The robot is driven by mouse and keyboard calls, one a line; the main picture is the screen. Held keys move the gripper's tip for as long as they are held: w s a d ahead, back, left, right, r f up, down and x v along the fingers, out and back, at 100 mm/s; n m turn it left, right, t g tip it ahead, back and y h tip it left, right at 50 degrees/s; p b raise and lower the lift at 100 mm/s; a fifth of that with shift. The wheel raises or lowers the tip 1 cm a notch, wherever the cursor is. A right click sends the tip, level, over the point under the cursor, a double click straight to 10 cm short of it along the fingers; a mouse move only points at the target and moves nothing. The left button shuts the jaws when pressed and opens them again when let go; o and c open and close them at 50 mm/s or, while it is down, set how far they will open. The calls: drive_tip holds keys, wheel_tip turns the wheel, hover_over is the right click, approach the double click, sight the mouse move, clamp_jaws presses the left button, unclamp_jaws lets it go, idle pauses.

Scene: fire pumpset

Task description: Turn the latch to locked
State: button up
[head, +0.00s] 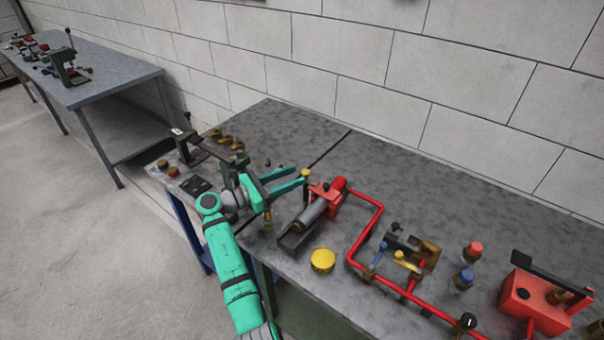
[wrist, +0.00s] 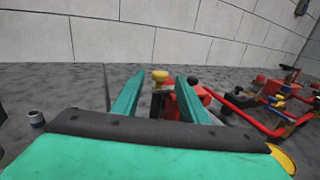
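My teal gripper (head: 303,177) is open, its two fingers apart, over the table near the red pump. A yellow knob (head: 306,173) stands on the red pump body (head: 325,192), close to the fingertips. In the wrist view my gripper (wrist: 160,78) shows with the yellow knob (wrist: 160,76) between the fingers in the picture; contact cannot be made out. I cannot tell for certain which part is the latch or how it is set.
A red pipe (head: 374,225) runs from the pump toward brass fittings (head: 428,252). A yellow cap (head: 322,261) lies in front. Red and blue knobs (head: 473,250) and a red box (head: 530,301) stand at right. The table's back strip is clear. Another bench (head: 100,78) stands far left.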

drive_tip(key=shift+v, duration=2.7)
